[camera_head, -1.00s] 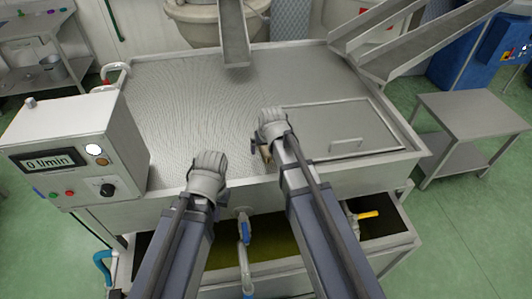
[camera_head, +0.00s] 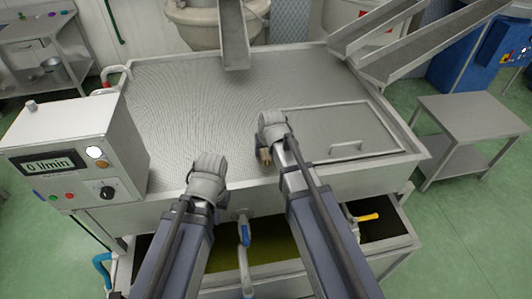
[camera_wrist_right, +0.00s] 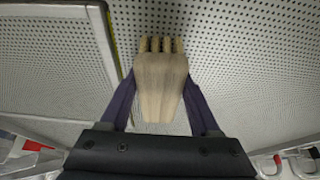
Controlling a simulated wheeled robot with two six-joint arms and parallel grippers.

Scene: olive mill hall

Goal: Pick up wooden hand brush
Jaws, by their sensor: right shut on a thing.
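The wooden hand brush (camera_wrist_right: 160,82) is pale wood with several tufts at its far end. In the right wrist view it lies between the two dark fingers of my right gripper (camera_wrist_right: 163,108), which is shut on it. In the head view only a small brown part of the brush (camera_head: 265,156) shows below my right gripper (camera_head: 270,142), over the steel basin. I cannot tell whether the brush still touches the perforated surface. My left gripper (camera_head: 209,168) is over the basin's front edge; its fingers are hidden behind the wrist.
The perforated basin deck (camera_head: 180,95) is largely clear. A hatch with a handle (camera_head: 325,122) lies to the right. A flow-meter box (camera_head: 75,150) stands at the left, and a chute (camera_head: 234,35) comes in at the back. A side table (camera_head: 475,115) stands to the right.

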